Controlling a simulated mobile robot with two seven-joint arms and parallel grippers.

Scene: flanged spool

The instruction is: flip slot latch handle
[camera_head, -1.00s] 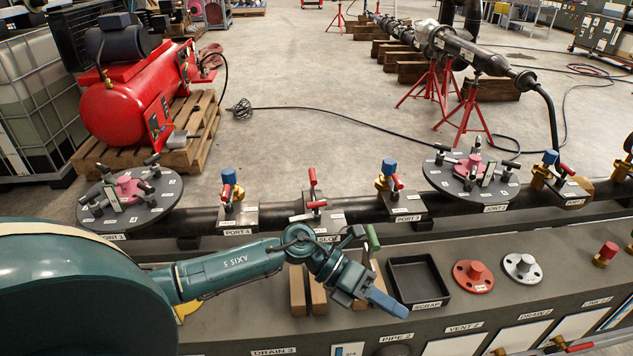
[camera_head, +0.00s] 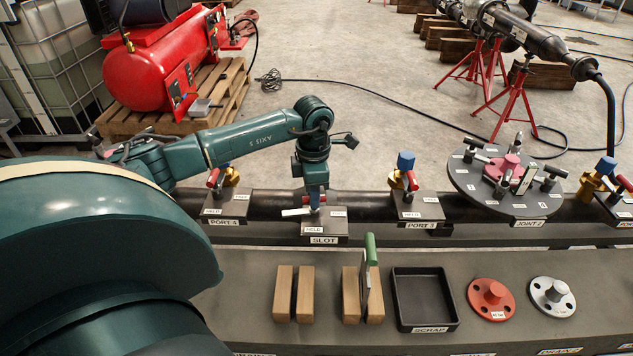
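The slot station (camera_head: 323,230), a dark block with a "SLOT" label, sits on the black pipe in the middle of the picture. My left gripper (camera_head: 315,203) points down over it, at the latch. Small red parts of the latch handle (camera_head: 307,199) show beside the gripper, and the rest is hidden behind it. A pale bar lies at the block's left side. Whether the fingers are apart or closed on the handle cannot be made out. My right gripper is not in view.
Port 4 (camera_head: 226,207) and port 3 (camera_head: 417,208), with red levers and blue caps, flank the slot. A green-handled tool (camera_head: 370,252) stands among wooden blocks (camera_head: 283,293). A scrap tray (camera_head: 457,310) and a round joint plate (camera_head: 467,180) are at the right.

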